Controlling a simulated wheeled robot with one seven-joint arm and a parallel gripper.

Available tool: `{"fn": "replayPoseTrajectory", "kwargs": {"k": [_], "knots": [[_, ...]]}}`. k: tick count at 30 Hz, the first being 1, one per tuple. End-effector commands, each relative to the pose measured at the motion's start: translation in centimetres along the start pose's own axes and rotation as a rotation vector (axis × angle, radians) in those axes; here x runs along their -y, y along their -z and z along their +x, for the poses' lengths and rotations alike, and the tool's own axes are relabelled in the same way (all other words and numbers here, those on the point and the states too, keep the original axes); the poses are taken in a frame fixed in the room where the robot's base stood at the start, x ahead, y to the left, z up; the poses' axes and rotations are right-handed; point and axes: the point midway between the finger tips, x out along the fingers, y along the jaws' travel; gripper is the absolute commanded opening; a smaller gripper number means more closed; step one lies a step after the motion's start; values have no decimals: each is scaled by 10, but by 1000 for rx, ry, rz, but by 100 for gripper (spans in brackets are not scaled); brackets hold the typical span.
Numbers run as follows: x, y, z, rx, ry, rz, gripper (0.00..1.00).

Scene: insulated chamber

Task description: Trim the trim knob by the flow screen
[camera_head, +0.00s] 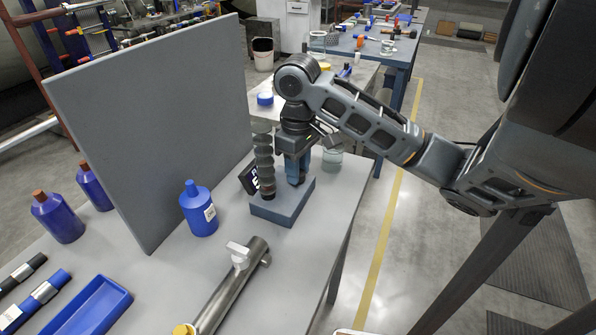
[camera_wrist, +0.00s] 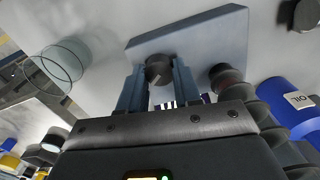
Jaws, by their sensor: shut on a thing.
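The trim knob (camera_wrist: 158,69) is a dark round knob on a blue-grey base block; in the wrist view it sits between my two fingers. My gripper (camera_wrist: 159,82) points down over the block and is shut on the knob. In the head view my gripper (camera_head: 297,178) hides the knob. The flow screen (camera_head: 249,179) is a small dark tilted panel with pale lettering, left of my gripper and partly hidden by a grey ribbed column. The base block (camera_head: 283,207) stands on the grey table and also shows in the wrist view (camera_wrist: 205,38).
The ribbed column (camera_head: 264,160) stands close left of my gripper. A blue bottle (camera_head: 199,212) and a metal pipe with a white handle (camera_head: 232,285) are nearby. A tall grey panel (camera_head: 150,125) rises behind. A glass jar (camera_wrist: 67,59) stands beside the block.

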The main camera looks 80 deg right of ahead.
Motion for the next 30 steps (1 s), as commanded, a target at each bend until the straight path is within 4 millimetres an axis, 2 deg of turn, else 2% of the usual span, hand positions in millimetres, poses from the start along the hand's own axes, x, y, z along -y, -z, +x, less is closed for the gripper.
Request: {"fn": "replayPoseTrajectory", "kwargs": {"k": [30], "knots": [[1,0,3,-1,-3,-967,2]]}}
